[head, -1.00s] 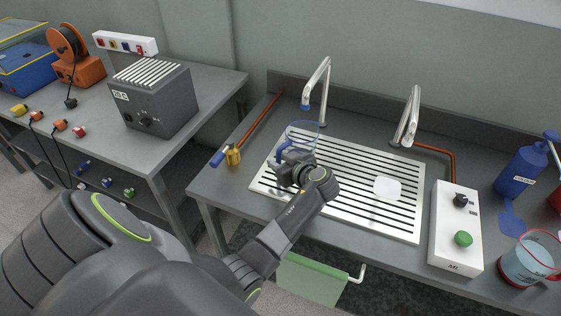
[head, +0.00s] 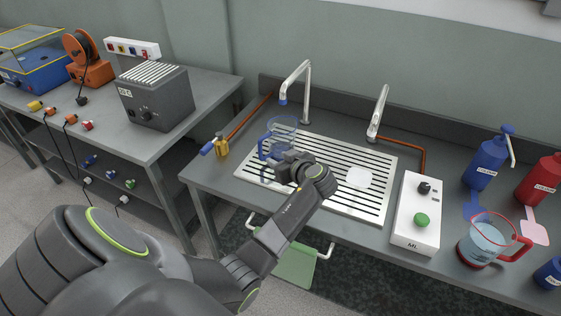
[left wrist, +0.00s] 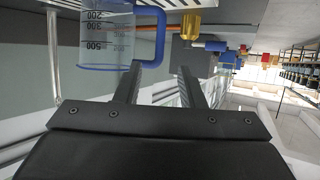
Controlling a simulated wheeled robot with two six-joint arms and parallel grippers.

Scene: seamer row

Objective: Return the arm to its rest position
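A clear jug with a blue rim and blue handle (head: 282,128) stands on the slotted steel drainer (head: 372,208), below the left tap. My left gripper (head: 272,170) is just in front of the jug, over the drainer. In the left wrist view its two fingers (left wrist: 160,80) are spread apart with nothing clamped between them. The jug (left wrist: 105,40) and its handle show beyond the fingertips there, upper left; the handle looks clear of the fingers. My left arm reaches out over the front of the bench. My right gripper is not in view.
Two taps (head: 297,80) rise behind the drainer. A white control box (head: 415,235) with a green knob stands to its right. A red-handled jug (head: 480,245) and blue bottle (head: 487,165) stand farther right. A yellow-and-blue fitting (head: 221,146) lies left. A green panel (head: 296,268) hangs below the front edge.

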